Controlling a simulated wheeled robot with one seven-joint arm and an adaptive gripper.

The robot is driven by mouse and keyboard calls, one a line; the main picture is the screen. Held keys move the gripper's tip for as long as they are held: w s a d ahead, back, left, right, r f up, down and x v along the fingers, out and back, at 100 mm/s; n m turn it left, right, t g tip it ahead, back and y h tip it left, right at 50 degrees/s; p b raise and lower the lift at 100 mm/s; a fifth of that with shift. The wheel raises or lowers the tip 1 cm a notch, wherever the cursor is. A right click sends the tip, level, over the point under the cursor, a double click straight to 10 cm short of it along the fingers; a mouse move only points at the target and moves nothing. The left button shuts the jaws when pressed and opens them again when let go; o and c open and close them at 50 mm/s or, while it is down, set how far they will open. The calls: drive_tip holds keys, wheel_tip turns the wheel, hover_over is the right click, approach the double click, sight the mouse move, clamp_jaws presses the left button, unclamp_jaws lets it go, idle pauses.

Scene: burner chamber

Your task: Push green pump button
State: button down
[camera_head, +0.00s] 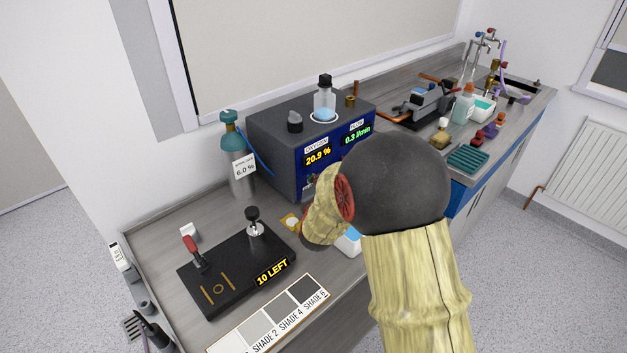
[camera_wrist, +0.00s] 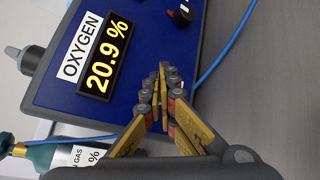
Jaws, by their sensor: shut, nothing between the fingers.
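The dark box-shaped analyser (camera_head: 275,150) stands on the bench with a blue front panel, which also fills much of the wrist view (camera_wrist: 130,30). The panel reads OXYGEN 20.9 % and, in the head view, FLOW 0.3 l/min. I cannot make out a green pump button; the fingers or my arm may hide part of the panel. A small red and black control (camera_wrist: 184,12) shows at the top of the wrist view. My gripper (camera_wrist: 163,70) is shut and empty, its tips over the panel beside the oxygen display. I cannot tell whether they touch. My arm hides the fingertips in the head view.
A teal-topped gas cylinder (camera_head: 235,155) stands left of the analyser, with a blue hose. A bottle (camera_head: 324,100) stands on top. A black press-like stand (camera_head: 235,265) and a shade card (camera_head: 270,315) lie in front. Several items crowd the bench at the right.

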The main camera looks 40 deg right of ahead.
drive_tip(key=shift+w, duration=0.3)
drive_tip(key=shift+s, duration=0.1)
drive_tip(key=shift+s+p, duration=0.3)
drive_tip(key=shift+s, duration=0.15)
drive_tip(key=s, duration=0.4)
drive_tip(key=s+d, duration=0.1)
drive_tip(key=shift+s, duration=0.4)
idle(0.6)
